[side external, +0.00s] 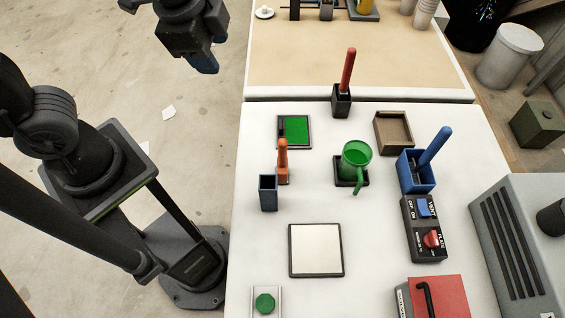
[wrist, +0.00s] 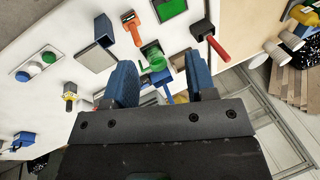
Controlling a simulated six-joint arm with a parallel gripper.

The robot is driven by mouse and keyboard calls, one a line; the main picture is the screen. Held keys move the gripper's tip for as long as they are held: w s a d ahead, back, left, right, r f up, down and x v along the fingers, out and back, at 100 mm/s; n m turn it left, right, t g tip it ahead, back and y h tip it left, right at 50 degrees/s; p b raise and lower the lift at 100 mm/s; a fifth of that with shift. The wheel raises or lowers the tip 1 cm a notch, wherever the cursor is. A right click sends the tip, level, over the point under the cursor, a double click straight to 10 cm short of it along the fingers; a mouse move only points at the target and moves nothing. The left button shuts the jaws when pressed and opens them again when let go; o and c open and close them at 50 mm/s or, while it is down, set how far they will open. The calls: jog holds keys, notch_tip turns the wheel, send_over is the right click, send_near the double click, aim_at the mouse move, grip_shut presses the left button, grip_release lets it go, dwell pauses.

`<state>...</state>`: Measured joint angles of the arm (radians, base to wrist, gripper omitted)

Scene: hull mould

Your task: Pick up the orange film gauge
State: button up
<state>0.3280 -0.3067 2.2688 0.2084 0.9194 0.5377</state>
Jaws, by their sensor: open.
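My gripper (side external: 205,62) is up at the top left in the side view, over the floor and well apart from the gauge. In the wrist view its two blue fingers (wrist: 162,78) are spread with nothing held between them.
A dark open box (side external: 268,194) stands just left of the gauge. A green cup (side external: 356,160) on a dark base is to its right, and a green pad (side external: 294,131) lies behind it. A white square plate (side external: 316,249) lies in front. A red-handled tool (side external: 347,72) stands tall behind.

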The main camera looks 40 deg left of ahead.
jog(key=w+d+f+m+y, duration=0.1)
jog(key=w+d+f+m, duration=0.1)
jog(key=d+f+m, duration=0.35)
jog(key=m+y, duration=0.1)
jog(key=m, duration=0.9)
send_near(283, 142)
jog(key=x, duration=1.2)
jog(key=shift+a+f, duration=0.2)
jog(key=shift+f, duration=0.2)
jog(key=shift+c, duration=0.2)
grip_shut()
